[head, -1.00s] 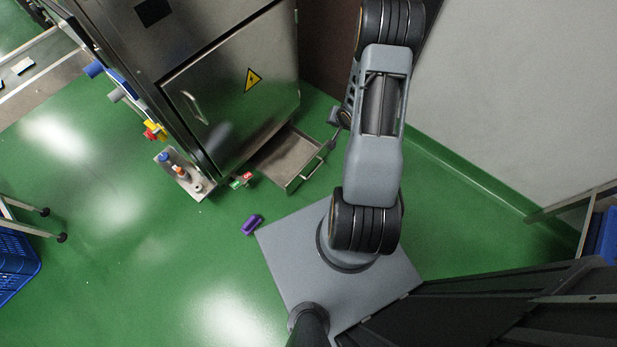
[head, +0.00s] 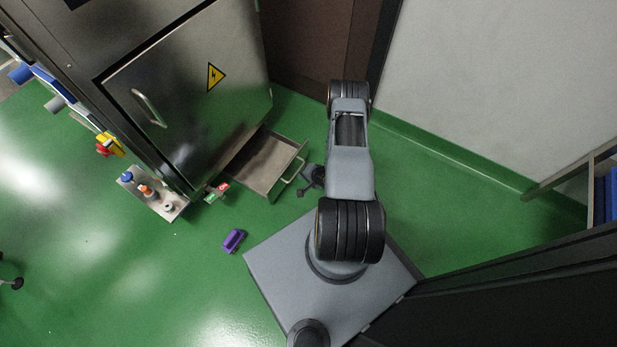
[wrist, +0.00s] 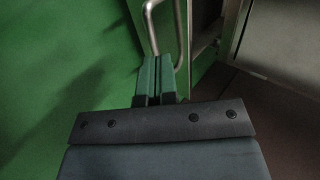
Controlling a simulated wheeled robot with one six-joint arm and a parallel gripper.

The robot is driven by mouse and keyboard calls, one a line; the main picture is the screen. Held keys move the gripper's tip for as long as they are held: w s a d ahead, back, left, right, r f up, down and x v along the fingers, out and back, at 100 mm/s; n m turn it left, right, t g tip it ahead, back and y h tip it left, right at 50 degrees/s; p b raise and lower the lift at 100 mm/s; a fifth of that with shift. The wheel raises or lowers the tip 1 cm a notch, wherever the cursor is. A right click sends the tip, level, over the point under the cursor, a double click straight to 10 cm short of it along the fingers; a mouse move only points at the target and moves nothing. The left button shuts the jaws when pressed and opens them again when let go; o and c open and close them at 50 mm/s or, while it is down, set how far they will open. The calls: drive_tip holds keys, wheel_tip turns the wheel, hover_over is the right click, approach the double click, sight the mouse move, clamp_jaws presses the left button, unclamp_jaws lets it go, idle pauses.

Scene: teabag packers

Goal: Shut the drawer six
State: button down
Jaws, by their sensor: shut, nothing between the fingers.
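The open metal drawer (head: 268,163) sticks out low from the base of the steel cabinet, and its inside looks empty. I cannot read a number on it. Its bar handle (head: 293,172) is on the outer front. My gripper (head: 303,190) is low, just outside the drawer front and close to the handle. In the wrist view my green fingers (wrist: 157,66) are together with nothing held, and the curved handle (wrist: 178,30) rises right beside their tips. I cannot tell whether they touch it.
The steel cabinet (head: 190,100) has a closed door with a warning sign. A purple object (head: 233,241) and a red-green item (head: 217,192) are near the drawer. A wall (head: 500,90) stands right; green floor is open at left.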

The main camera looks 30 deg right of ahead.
sight(285, 171)
drive_tip(key=x, duration=0.1)
drive_tip(key=b+x, duration=0.1)
drive_tip(key=x, duration=0.1)
drive_tip(key=r+b+x, duration=0.1)
drive_tip(key=x, duration=0.1)
drive_tip(key=shift+w+a+f, duration=0.15)
drive_tip(key=shift+w, duration=0.35)
drive_tip(key=shift+w+a, duration=0.4)
drive_tip(key=shift+w, duration=0.5)
